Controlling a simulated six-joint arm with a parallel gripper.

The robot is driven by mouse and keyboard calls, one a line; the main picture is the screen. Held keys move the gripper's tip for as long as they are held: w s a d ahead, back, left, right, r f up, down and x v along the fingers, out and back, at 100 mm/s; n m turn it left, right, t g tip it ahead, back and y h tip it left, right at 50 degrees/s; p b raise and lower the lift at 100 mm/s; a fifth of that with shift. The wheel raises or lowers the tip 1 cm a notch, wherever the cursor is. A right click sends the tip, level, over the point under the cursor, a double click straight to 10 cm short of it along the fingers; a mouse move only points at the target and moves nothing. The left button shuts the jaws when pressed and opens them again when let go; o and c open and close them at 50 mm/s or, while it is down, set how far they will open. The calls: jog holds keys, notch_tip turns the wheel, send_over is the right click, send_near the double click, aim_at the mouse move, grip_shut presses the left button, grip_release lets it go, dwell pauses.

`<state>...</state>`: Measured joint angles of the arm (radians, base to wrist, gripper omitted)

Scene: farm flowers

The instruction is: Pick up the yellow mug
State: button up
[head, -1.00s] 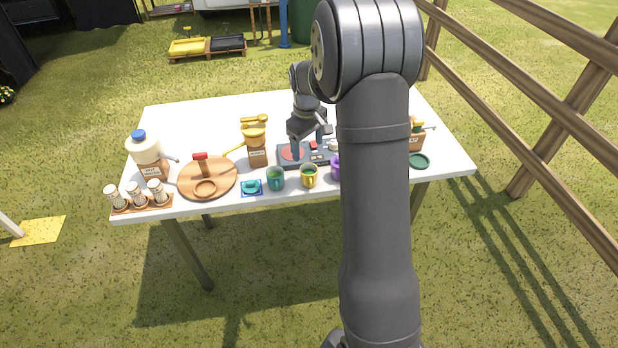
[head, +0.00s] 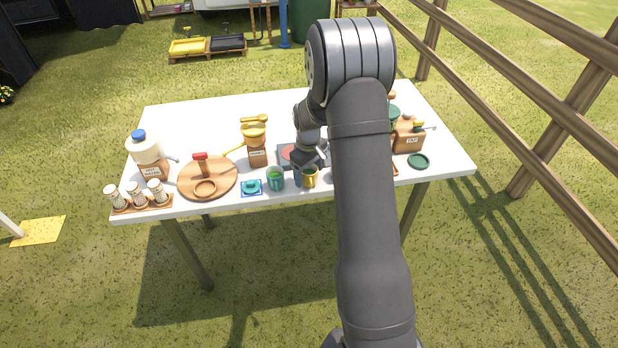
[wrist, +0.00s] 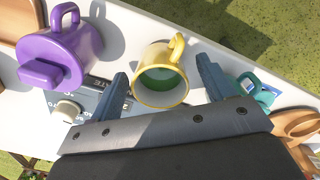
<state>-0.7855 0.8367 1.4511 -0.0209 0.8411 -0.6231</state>
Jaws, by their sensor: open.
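The yellow mug (head: 310,180) stands near the front edge of the white table in the head view. In the wrist view the yellow mug (wrist: 144,95) shows its open rim, a green inside and a handle pointing up toward the table edge. My gripper (wrist: 162,70) is open, with one finger on each side of the mug and visible gaps to it. In the head view my gripper (head: 311,168) is low at the mug and partly covers it.
A teal mug (head: 276,180) stands close on the left in the head view. A purple mug (wrist: 68,50) with a lid-like knob is on the other side in the wrist view. A dark stove-like panel (head: 287,150) lies behind. A round wooden board (head: 225,180) is further left.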

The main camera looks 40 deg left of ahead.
jog(key=shift+c, duration=0.2)
jog(key=c, duration=1.1)
